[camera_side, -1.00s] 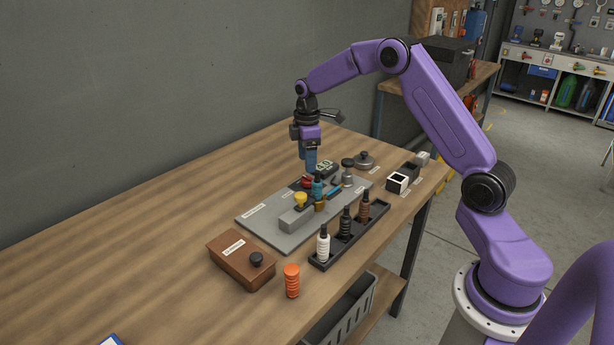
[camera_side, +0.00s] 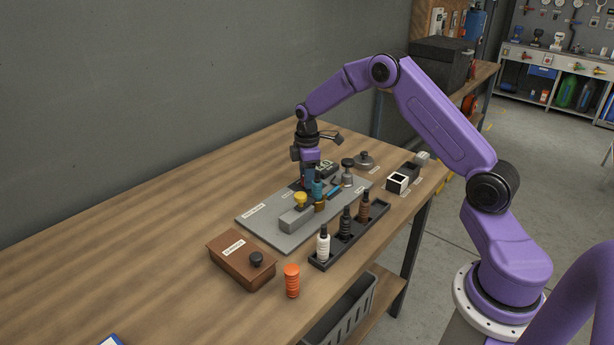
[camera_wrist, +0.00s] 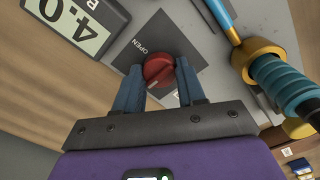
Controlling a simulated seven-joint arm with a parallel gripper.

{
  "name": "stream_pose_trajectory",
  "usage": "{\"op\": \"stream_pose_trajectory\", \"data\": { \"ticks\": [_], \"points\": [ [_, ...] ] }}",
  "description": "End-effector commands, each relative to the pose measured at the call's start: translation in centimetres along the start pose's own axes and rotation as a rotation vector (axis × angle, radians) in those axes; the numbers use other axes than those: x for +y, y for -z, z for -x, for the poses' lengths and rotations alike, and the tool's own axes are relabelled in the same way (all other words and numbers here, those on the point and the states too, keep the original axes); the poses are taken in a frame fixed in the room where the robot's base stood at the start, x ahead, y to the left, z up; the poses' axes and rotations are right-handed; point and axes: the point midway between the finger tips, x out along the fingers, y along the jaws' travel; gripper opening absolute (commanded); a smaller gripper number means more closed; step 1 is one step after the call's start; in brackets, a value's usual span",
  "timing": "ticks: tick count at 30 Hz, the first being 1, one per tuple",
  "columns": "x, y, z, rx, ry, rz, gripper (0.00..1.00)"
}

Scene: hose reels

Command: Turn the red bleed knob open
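In the side view my gripper (camera_side: 306,184) points down at the plate, and the knob is mostly hidden behind the fingers and a teal fitting (camera_side: 317,188).
A display reading 4.0 (camera_wrist: 72,22) stands close to the knob. A blue ribbed fitting on brass (camera_wrist: 280,80) is on the other side. A black rack (camera_side: 350,235) holds several bottle-like fittings. A brown box (camera_side: 240,262) and an orange cylinder (camera_side: 292,281) stand nearer.

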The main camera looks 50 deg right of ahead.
Motion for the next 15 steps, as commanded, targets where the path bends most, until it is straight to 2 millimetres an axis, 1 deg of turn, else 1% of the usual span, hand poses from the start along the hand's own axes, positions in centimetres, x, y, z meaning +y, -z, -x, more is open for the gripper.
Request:
{"op": "stream_pose_trajectory", "data": {
  "ticks": [8,15],
  "points": [
    [-0.05,0.01,0.04,-0.001,0.002,-0.020,0.09],
    [-0.05,0.07,0.06,-0.002,0.002,-0.131,0.09]
  ]
}}
